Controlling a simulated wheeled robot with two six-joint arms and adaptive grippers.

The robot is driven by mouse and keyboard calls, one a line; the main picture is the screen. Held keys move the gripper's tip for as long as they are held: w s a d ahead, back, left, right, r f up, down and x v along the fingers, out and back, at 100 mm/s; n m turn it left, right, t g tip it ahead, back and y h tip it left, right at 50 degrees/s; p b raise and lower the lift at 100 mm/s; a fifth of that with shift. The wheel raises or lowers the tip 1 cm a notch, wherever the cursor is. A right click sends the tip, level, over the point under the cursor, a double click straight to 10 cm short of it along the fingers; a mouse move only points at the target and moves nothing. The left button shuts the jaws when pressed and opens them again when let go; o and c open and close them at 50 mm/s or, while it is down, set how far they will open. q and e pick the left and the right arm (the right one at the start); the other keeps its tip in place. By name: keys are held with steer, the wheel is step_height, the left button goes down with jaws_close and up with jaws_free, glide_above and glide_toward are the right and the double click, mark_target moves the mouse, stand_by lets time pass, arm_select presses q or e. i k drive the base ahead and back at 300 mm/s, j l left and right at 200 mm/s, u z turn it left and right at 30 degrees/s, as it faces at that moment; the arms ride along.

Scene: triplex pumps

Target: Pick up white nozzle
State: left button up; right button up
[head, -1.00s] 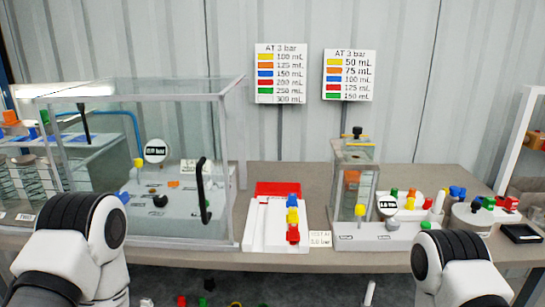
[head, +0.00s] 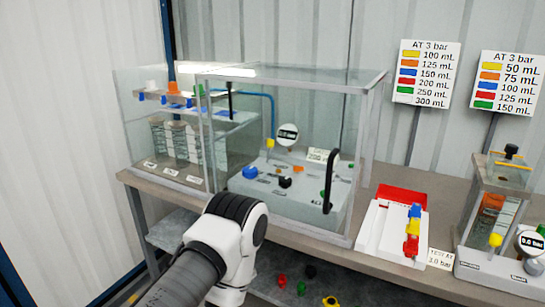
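A small white piece (head: 150,86), which looks like the white nozzle, stands upright on a raised rack at the far left. The rack is at the left glass enclosure (head: 134,125), beside an orange piece (head: 174,88). My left arm enters from the bottom, in front of the bench, and only its links show. The white piece is well beyond it, up and to the left. Neither gripper shows, so their fingers cannot be judged.
A larger clear enclosure (head: 375,105) with a black handle (head: 329,182) covers a panel of coloured parts. A white tray (head: 368,225) holds coloured nozzles. A smaller pump (head: 490,265) stands at right. Loose coloured parts lie on the lower shelf.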

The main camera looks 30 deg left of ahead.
mark_target(150, 83)
steer(key=u, duration=1.3)
